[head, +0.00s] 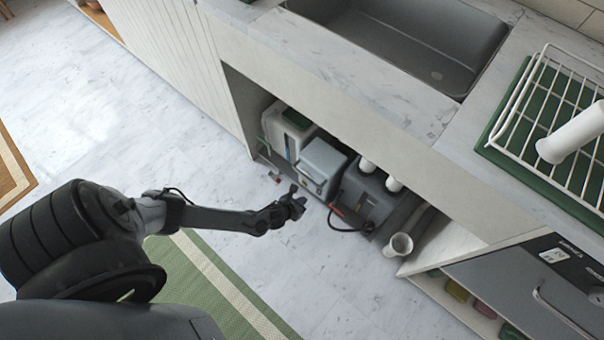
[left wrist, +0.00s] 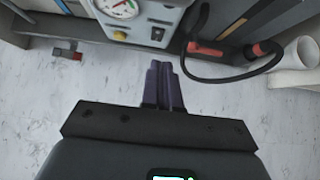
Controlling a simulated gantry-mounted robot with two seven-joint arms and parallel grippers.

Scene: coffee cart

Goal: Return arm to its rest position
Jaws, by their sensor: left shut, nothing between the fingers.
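My left arm comes in from the left in the head view, stretched over the marble floor toward the open cabinet under the counter. Its gripper (head: 296,202) is in front of the cabinet opening, apart from the machines there. In the left wrist view the two dark fingers (left wrist: 163,82) are together, with nothing between them. They point toward a grey machine with a round gauge (left wrist: 122,8). My right gripper does not show in either view.
Grey machines (head: 322,162) and a white container (head: 285,135) stand in the cabinet. A black hose with red fittings (left wrist: 230,78) hangs in front. A white cup (head: 398,245) stands to the right. The sink (head: 410,40) and wire rack (head: 535,75) are above.

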